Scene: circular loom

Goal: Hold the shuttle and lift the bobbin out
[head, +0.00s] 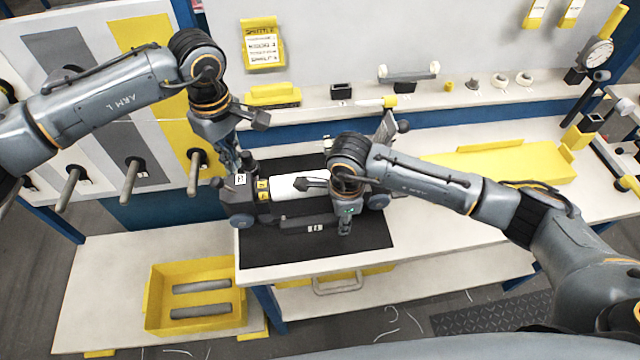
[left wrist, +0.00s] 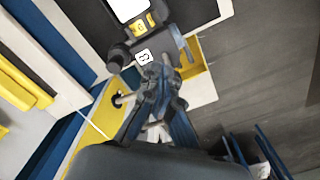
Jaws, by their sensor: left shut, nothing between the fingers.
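The grey shuttle (head: 242,203) lies on a black mat (head: 350,240) on the bench. The white bobbin (head: 295,187) sits in the shuttle, with yellow labels at its left end. The bobbin shows at the top of the left wrist view (left wrist: 128,8). My left gripper (head: 244,168) is shut and empty, at the shuttle's left end; its fingers show in the left wrist view (left wrist: 158,78). I cannot tell whether it touches the shuttle. My right gripper (head: 345,228) points down at the shuttle's front right side, and its wrist hides the shuttle's right part. Its finger opening is unclear.
A yellow tray (head: 152,300) with grey bars is on the low shelf at left. A rack panel with several pegs (head: 130,185) stands behind it. Small parts line the back ledge (head: 430,98). A yellow tray (head: 500,165) lies on the bench to the right.

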